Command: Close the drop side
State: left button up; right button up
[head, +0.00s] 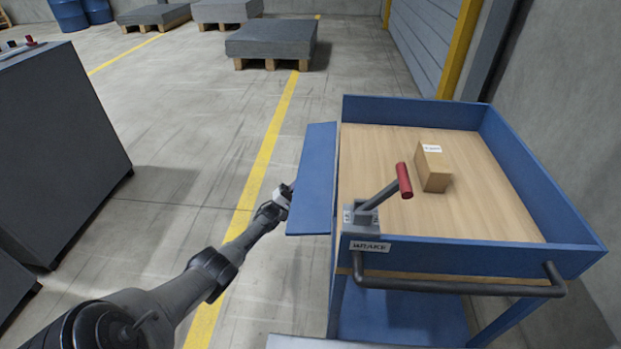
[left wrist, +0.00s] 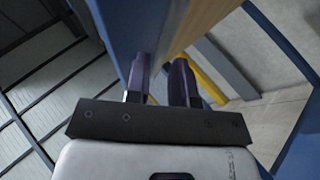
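A blue trolley (head: 450,257) with a wooden deck (head: 480,200) stands at the right in the head view. Its drop side (head: 316,175), a flat blue panel, is folded outward along the trolley's left edge, leaving that side open. My left gripper (head: 284,196) is at the panel's outer edge, about midway along it. In the left wrist view, the blue panel (left wrist: 140,25) runs down to my two dark fingertips (left wrist: 163,78). The fingers are a little apart. I cannot tell whether the panel's edge is between them. My right gripper is not in view.
A brake lever with a red grip (head: 404,180) stands at the trolley's near left corner, beside the panel. A cardboard box (head: 433,168) lies on the deck. A dark handle bar (head: 460,287) crosses the near end. A grey cabinet (head: 60,150) stands left; floor between is clear.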

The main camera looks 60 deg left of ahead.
aim_at(311, 178)
pick_arm(q)
jog(key=shift+x, duration=1.9)
grip_shut()
